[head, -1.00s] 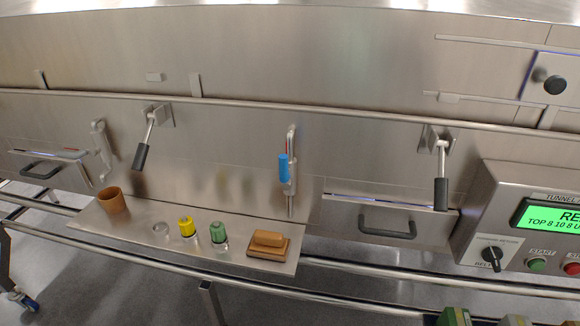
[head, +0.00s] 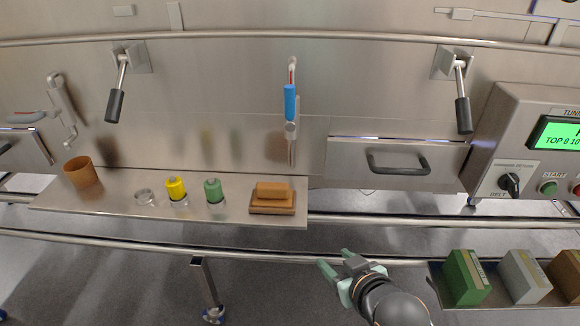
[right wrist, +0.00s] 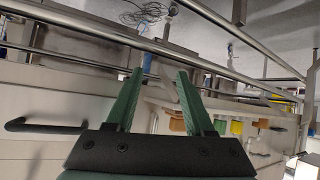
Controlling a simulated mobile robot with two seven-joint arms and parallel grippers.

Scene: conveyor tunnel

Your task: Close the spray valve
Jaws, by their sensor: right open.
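A valve with a blue handle (head: 290,102) is on a thin vertical pipe at the middle of the steel wall. The handle hangs upright, in line with the pipe. A small blue piece (right wrist: 147,63), which looks like this handle, shows between the fingers in the right wrist view. My right gripper (head: 337,262) is open and empty, below and to the right of the valve, in front of the lower rail and well apart from it. Its green fingers (right wrist: 160,72) are spread in the right wrist view. My left gripper is not in view.
Black-handled levers (head: 115,105) (head: 462,112) flank the valve. A grey-handled pipe valve (head: 62,105) is at far left. A shelf (head: 110,207) holds a brown cup (head: 82,172), yellow and green containers and a brown block. A drawer handle (head: 398,163) and rail (head: 360,260) stick out.

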